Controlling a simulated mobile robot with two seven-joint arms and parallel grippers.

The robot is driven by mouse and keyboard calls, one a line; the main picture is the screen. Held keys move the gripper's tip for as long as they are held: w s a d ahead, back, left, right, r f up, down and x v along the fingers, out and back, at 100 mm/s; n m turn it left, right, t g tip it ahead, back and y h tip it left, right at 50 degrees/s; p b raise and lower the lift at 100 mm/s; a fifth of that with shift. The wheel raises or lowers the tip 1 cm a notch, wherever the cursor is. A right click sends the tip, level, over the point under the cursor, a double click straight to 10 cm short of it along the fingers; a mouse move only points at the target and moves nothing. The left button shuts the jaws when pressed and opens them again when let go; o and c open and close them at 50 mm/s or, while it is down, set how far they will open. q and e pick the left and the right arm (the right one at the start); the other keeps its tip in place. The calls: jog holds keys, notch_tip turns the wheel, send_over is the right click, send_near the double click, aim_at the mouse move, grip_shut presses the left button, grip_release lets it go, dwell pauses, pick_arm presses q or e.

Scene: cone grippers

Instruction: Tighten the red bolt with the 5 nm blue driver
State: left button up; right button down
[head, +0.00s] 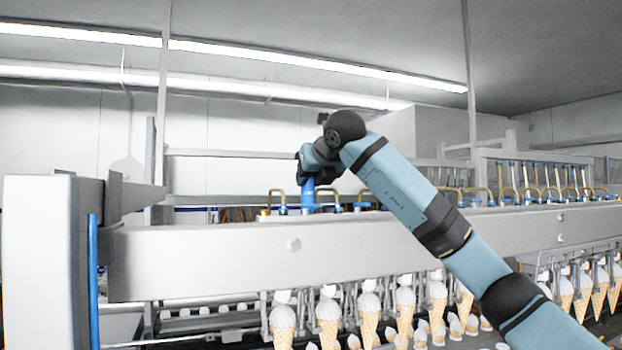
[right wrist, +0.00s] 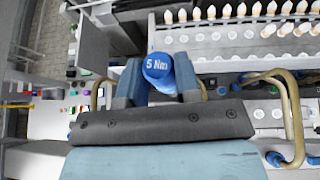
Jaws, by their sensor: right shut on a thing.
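The blue driver (right wrist: 157,68), with "5 Nm" in white on its round end, stands between the fingers of my right gripper (right wrist: 159,84) in the right wrist view. My right gripper is shut on it. In the head view the right gripper (head: 315,172) is above the long grey machine beam, and the blue driver (head: 308,196) hangs below it, roughly upright. The driver's lower end is hidden behind the beam. I cannot make out the red bolt in either view. My left gripper is not in view.
Small coloured items (right wrist: 74,92) lie at left.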

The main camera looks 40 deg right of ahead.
jog(key=m+h, duration=0.1)
jog(key=m+g+h, duration=0.1)
jog(key=m+h, duration=0.1)
jog(key=shift+w+a+r+m+h, duration=0.1)
jog(key=shift+w+a+m+h, duration=0.05)
jog(key=shift+a+m+h, duration=0.2)
jog(key=shift+a+m+g+h, duration=0.1)
jog(key=shift+m+g+h, duration=0.4)
jog(key=shift+m+h, duration=0.25)
jog(key=shift+d, duration=0.2)
jog(key=shift+d+f+n+t+y+b, duration=0.1)
jog(key=shift+f+n+t+y+b, duration=0.15)
jog(key=shift+n+y, duration=0.3)
jog(key=shift+f+n+t+y+b, duration=0.15)
jog(key=shift+n+t+y, duration=0.2)
jog(key=shift+n+y, duration=0.2)
jog(key=shift+r+n+t+y, duration=0.2)
jog(key=shift+n+t+y, duration=0.1)
jog(key=shift+n+y, duration=0.6)
jog(key=shift+s+d+r+n+y, duration=0.1)
jog(key=shift+s+d+n+y, duration=0.15)
jog(key=shift+n+y, duration=0.5)
jog(key=shift+w+n+y+p, duration=0.15)
jog(key=shift+n+y+p, duration=0.15)
jog(key=shift+n+y, duration=0.4)
jog(key=shift+a, duration=0.1)
